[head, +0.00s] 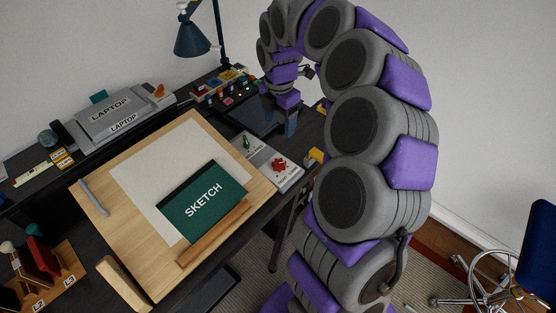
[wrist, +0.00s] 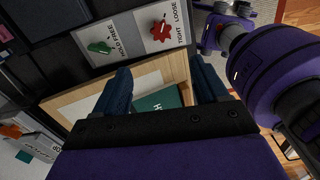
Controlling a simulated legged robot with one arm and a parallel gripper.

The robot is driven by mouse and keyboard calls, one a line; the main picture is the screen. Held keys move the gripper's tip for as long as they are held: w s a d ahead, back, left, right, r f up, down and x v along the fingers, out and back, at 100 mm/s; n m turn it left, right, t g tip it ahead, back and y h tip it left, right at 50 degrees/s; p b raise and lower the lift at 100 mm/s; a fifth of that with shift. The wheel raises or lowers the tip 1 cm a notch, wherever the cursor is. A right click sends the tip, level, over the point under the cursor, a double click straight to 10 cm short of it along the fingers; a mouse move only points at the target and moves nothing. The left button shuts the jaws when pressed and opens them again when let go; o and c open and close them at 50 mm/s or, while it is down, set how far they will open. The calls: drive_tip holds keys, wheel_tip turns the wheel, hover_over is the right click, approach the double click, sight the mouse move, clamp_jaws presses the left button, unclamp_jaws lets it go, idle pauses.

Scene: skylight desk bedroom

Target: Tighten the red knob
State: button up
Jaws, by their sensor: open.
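The red knob (head: 278,164) sits on the right part of a pale panel (head: 290,178) on the desk. In the wrist view the red knob (wrist: 160,30) is near the top, beside the printed words TIGHT and LOOSE. A green knob (head: 246,142) is on the other part of the panel; it also shows in the wrist view (wrist: 100,47). My gripper (wrist: 163,85) is open, with nothing between its blue fingers. In the head view my gripper (head: 291,124) points down above the desk, beyond the red knob and apart from it.
A wooden drawing board (head: 125,235) with a green sketch book (head: 203,198) lies to the left of the panel. A laptop (head: 108,107) and a blue lamp (head: 192,38) stand at the back. A blue chair (head: 540,245) is on the floor at the right.

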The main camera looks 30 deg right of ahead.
sight(280, 162)
drive_tip(key=f+b, duration=0.3)
drive_tip(key=f, duration=1.3)
drive_tip(key=shift+d, duration=0.2)
drive_tip(key=shift+s+d+f, duration=0.1)
drive_tip(key=shift+d+f, duration=0.05)
drive_tip(key=shift+f, duration=0.3)
drive_tip(key=shift+a, duration=0.25)
drive_tip(key=shift+c, duration=0.7)
drive_tip(key=shift+r, duration=0.1)
drive_tip(key=c, duration=0.9)
